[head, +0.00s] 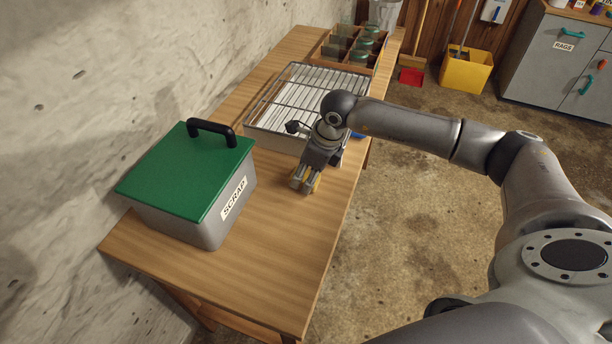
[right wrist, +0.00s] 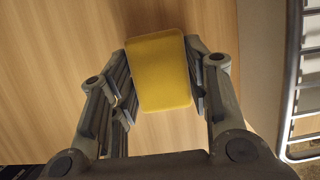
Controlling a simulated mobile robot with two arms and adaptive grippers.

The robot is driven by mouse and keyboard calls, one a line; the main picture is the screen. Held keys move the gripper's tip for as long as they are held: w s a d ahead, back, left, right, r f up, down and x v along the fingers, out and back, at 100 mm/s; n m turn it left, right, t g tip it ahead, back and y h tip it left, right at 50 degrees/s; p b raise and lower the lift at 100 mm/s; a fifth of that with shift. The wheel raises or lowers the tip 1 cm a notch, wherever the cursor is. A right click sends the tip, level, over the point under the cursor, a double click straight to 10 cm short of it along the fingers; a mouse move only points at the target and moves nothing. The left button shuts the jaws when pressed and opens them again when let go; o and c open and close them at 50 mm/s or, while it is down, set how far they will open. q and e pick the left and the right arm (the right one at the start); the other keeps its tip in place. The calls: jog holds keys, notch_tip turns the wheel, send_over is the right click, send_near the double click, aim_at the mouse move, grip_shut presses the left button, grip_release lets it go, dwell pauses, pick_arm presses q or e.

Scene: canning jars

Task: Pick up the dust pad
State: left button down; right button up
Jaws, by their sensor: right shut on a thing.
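The dust pad (right wrist: 159,72) is a yellow block with rounded corners. In the right wrist view it sits between the two fingers of my right gripper (right wrist: 160,85), which is shut on it. The wooden table top shows behind the pad; I cannot tell whether the pad touches it. In the head view my right gripper (head: 305,184) points down over the table, between the scrap bin and the wire rack. My left gripper is not in view.
A grey bin labelled SCRAP (head: 212,228) with a green lid (head: 185,170) stands left of the gripper. A tray with a wire rack (head: 300,92) lies behind it. A wooden box of jars (head: 333,52) is at the far end. The table's near end (head: 270,285) is clear.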

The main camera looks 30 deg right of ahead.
aim_at(307, 176)
jog(key=shift+r, duration=0.4)
jog(key=shift+a+b+v, duration=0.2)
jog(key=shift+b+v, duration=0.3)
jog(key=shift+v, duration=0.65)
jog(key=s+a+r+b, duration=0.1)
jog(key=s+r+b, duration=0.1)
jog(key=s+r, duration=0.7)
jog(key=s, duration=0.4)
jog(key=shift+s+a+r+b, duration=0.25)
jog(key=shift+r+b, duration=0.05)
jog(key=shift+r, duration=0.05)
